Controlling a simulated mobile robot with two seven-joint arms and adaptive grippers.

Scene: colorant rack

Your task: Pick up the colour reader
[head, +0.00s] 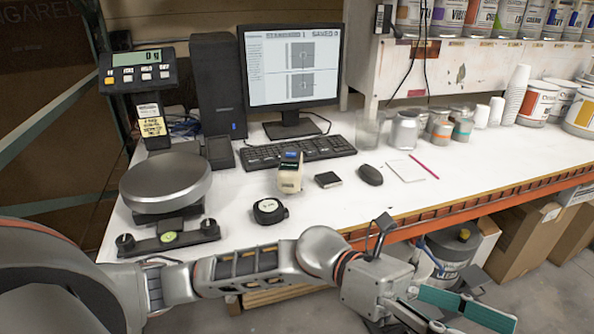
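The colour reader appears to be the small cream handheld device (289,174) with a dark top and a blue display. It stands upright on the white bench, in front of the keyboard. Nothing touches it. My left arm comes in from the left across the front of the bench. My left gripper (466,306), with teal finger pads, is at the lower right, beyond the bench's front edge and well away from the reader. Part of it is cut off by the frame, and its opening is unclear. My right gripper is not in view.
A black tape measure (270,211) lies just in front of the reader. A small black box (327,180) and a mouse (370,175) lie to its right. A keyboard (298,152) is behind it. A scale (165,182) stands left. The bench (350,212) is clear towards the front.

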